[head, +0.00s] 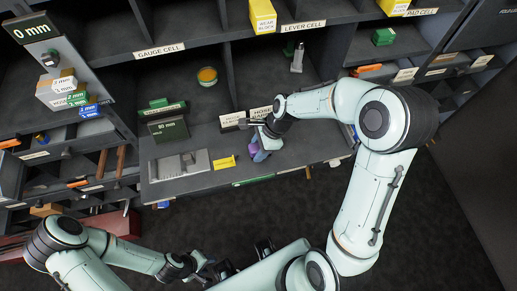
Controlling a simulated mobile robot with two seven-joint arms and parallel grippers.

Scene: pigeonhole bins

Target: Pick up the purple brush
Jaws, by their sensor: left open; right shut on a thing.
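The purple brush (263,155) shows as a small purple piece at the front of the shelf, under my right gripper (262,142). My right gripper is shut on it, and the gripper and wrist hide part of the brush. I cannot tell whether the brush touches the shelf. My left gripper (207,269) is low in the picture, in front of the shelves and well apart from the brush. It is open, and I see nothing in it.
A yellow tag (224,163) and a grey metal block (180,165) are left of the brush on the same shelf. White label plates (232,119) stand just behind my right gripper. An orange-topped round container (207,75) is further back. Dark floor lies below the shelf edge.

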